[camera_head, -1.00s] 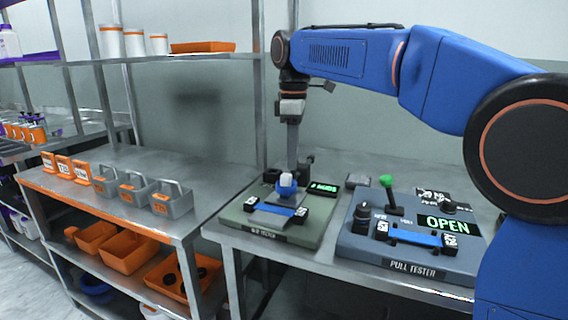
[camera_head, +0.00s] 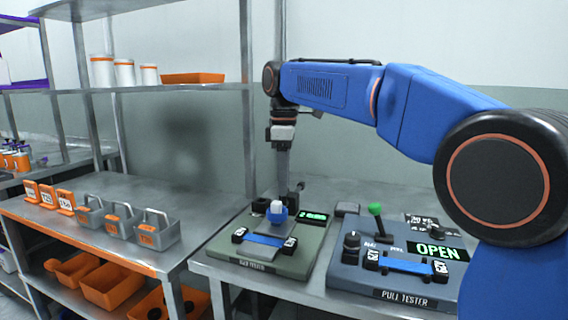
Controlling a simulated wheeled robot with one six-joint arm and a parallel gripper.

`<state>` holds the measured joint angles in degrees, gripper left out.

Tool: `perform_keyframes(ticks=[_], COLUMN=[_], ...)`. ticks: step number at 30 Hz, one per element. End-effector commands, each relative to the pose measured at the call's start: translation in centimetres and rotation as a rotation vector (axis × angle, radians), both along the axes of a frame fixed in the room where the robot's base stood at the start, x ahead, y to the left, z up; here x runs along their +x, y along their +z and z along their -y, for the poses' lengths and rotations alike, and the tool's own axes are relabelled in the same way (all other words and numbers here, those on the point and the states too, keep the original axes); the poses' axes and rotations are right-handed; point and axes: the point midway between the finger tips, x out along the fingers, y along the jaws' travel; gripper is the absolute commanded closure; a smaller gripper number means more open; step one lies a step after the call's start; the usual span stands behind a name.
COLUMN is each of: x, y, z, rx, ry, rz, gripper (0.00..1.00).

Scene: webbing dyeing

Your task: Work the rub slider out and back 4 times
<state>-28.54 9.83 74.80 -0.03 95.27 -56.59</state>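The rub tester (camera_head: 225,254) is a green-grey unit on the bench, with a blue webbing strip (camera_head: 262,241) held between two black clamps. Its rub slider has a knob (camera_head: 277,212) with a white top and blue lower part, just behind the strip. My gripper (camera_head: 284,192) points down at the rear of the tester, at or just behind the knob. The fingers are narrow and partly hidden there, so I cannot tell whether they are shut on the knob. A small green-lit display (camera_head: 314,217) is at the tester's back right; its text is too small to read.
A pull tester (camera_head: 340,277) with a green-knobbed lever (camera_head: 376,210) and a display reading OPEN stands close on the right. Grey caddies (camera_head: 155,232) and orange-framed cards (camera_head: 48,196) stand on the left bench. A shelf with an orange tray (camera_head: 192,78) is above.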

Motion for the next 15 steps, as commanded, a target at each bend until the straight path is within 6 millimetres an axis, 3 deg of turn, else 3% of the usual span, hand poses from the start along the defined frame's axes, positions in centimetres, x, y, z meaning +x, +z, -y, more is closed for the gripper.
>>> perform_keyframes(ticks=[15], x=[0.2], y=[8.8], z=[0.0], rx=[0.001], ry=[0.0], rz=[0.002], gripper=[0.6])
